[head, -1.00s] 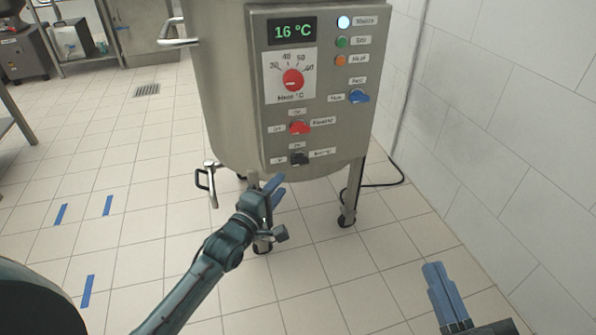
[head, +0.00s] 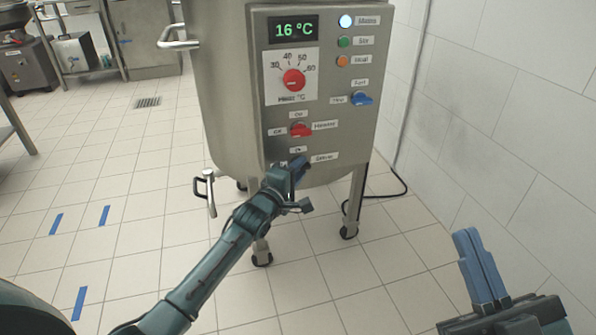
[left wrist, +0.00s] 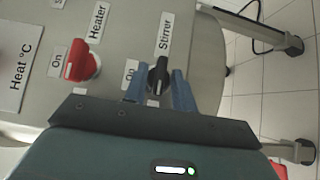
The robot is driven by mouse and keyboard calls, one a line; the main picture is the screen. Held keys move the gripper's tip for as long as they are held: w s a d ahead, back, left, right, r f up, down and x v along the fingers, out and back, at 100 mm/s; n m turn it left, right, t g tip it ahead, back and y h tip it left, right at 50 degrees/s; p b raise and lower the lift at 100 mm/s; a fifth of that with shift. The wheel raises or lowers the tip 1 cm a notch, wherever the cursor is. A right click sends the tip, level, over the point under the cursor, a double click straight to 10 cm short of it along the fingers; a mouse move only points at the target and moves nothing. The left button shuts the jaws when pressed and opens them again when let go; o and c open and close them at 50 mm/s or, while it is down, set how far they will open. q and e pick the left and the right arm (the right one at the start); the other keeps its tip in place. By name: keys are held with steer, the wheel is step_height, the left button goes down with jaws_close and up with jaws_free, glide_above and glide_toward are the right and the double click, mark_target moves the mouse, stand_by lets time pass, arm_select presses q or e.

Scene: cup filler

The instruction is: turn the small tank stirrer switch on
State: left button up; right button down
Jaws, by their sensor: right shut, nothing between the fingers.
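The stirrer switch is a black knob (left wrist: 158,76) beside its Stirrer label in the left wrist view, with an On label left of it. Its long side runs roughly up and down there, towards the Stirrer label. In the head view my left gripper (head: 292,172) mostly hides the knob. My left gripper (left wrist: 160,90) is open, its two blue fingers on either side of the knob; I cannot tell whether they touch it. My right gripper (head: 469,240) is shut and empty, low at the right, away from the tank (head: 222,100).
The red heater switch (head: 300,130) sits just above the stirrer switch. Higher on the panel are a red heat dial (head: 293,80), a blue switch (head: 361,98) and lamps, with the blue-white one (head: 346,21) lit. A valve handle (head: 205,190) sticks out at the lower left.

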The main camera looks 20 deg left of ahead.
arm_select(q)
jaws_close()
